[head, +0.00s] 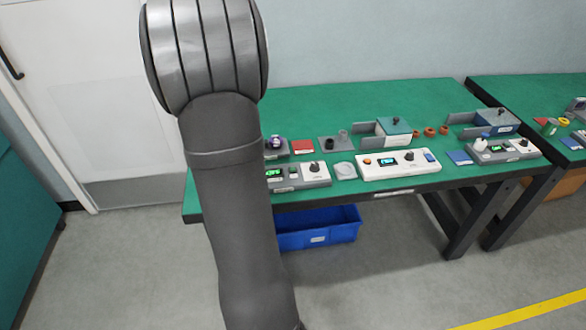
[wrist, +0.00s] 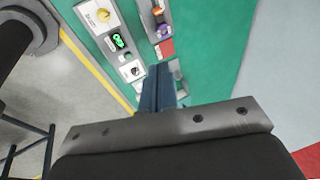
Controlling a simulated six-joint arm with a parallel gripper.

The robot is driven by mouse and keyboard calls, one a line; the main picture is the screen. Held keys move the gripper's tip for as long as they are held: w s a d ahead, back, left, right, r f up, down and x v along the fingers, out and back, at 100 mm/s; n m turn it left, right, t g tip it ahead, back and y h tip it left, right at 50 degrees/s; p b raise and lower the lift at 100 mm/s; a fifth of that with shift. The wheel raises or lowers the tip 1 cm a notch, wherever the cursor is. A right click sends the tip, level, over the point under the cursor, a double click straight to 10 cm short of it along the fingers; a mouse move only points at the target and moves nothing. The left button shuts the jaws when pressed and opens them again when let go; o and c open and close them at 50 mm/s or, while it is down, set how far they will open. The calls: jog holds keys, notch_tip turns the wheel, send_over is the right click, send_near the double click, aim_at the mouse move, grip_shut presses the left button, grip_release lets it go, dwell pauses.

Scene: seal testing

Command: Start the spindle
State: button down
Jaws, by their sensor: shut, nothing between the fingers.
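My gripper (wrist: 160,70) shows in the wrist view as dark blue fingers, shut with nothing between them, over the green bench. In the head view my arm crosses the left of the bench and the gripper is hidden. I cannot tell which unit drives the spindle. In the head view a grey control box with a green display and black knob (head: 297,176) stands at the front edge, partly behind my arm. It seems to be the grey box (wrist: 122,45) in the wrist view. A white control box (head: 398,164) has a blue display, an orange button and a black knob.
A grey unit with a purple part (wrist: 160,28) and a red block (wrist: 165,49) are near the fingers. A panel with a yellow knob (wrist: 103,14) is at the upper left. Another grey control box (head: 505,151) stands further right. A blue bin (head: 318,228) is under the bench.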

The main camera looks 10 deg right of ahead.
dwell(0.4)
jog(key=n+t+h, duration=0.1)
jog(key=n+h, duration=0.4)
jog(key=n, duration=3)
send_over(293, 169)
jog(key=a, duration=0.1)
notch_tip(293, 169, down, 20)
jog(key=shift+s, duration=0.15)
jog(key=shift+f, duration=0.1)
jog(key=shift+f, duration=4.25)
jog(key=shift+f, duration=0.1)
jog(key=shift+f, duration=0.35)
